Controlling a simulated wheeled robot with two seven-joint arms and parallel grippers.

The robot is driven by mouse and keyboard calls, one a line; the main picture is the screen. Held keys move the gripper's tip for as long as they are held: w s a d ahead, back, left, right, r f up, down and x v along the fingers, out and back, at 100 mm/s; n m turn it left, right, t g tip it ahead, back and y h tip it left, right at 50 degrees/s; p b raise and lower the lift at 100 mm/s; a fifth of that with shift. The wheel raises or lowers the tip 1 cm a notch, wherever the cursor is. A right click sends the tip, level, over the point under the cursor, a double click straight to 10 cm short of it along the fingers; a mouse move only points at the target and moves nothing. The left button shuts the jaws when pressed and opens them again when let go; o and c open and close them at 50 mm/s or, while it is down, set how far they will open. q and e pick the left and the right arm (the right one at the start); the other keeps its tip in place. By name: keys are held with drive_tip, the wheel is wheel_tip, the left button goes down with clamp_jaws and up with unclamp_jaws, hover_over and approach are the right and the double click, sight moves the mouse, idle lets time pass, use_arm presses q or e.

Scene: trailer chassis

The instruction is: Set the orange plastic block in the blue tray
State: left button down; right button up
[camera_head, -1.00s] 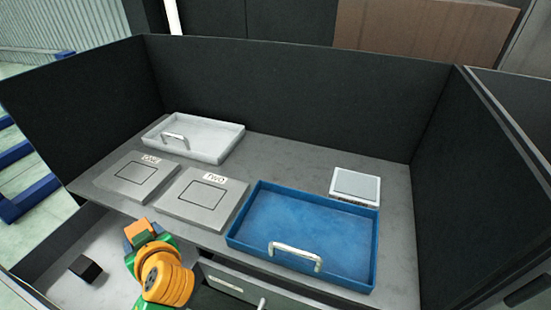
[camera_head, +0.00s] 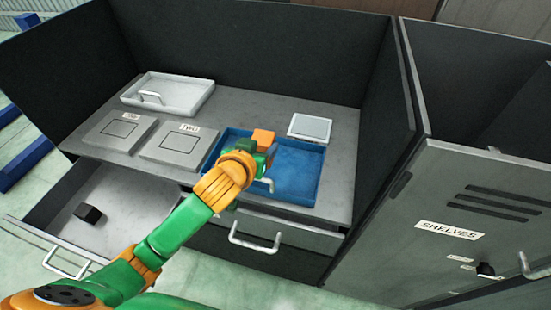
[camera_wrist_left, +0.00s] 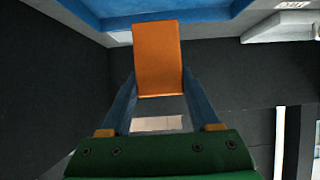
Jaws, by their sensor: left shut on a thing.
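The orange plastic block (camera_head: 263,137) is in my left gripper (camera_head: 262,149), which is shut on it. In the head view the block shows over the back left part of the blue tray (camera_head: 318,180). In the left wrist view the orange block (camera_wrist_left: 158,60) stands between the two fingers (camera_wrist_left: 157,88), with the blue tray (camera_wrist_left: 205,8) beyond it at the top. My left arm hides the tray's front left part. I cannot tell how high the block is above the tray floor. My right gripper is not in view.
A white tray (camera_head: 190,105) and two grey plates, ONE (camera_head: 121,133) and TWO (camera_head: 180,146), lie to the left. A small scale-like pad (camera_head: 310,127) lies behind the blue tray. An open drawer (camera_head: 130,200) holds a black cube (camera_head: 88,213). A SHELVES cabinet (camera_head: 450,232) stands right.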

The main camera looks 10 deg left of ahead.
use_arm(q)
drive_tip(key=w, duration=0.1)
drive_tip(key=w+f, duration=0.1)
drive_tip(key=w, duration=0.1)
drive_tip(key=shift+w+a+f, duration=0.25)
drive_tip(key=shift+w+a, duration=0.05)
drive_tip(key=shift+a, duration=0.1)
drive_tip(key=w+f, duration=0.1)
drive_tip(key=f, duration=0.1)
drive_tip(key=w+f, duration=0.2)
drive_tip(key=f, duration=0.1)
drive_tip(key=w+f+b, duration=0.1)
drive_tip(key=f, duration=0.2)
drive_tip(key=shift+w+a+f, duration=0.15)
drive_tip(key=shift+a+f, duration=0.1)
drive_tip(key=shift+f, duration=0.1)
drive_tip(key=shift+f, duration=0.15)
drive_tip(key=shift+c, duration=0.6)
unclamp_jaws()
drive_tip(key=shift+r, duration=0.2)
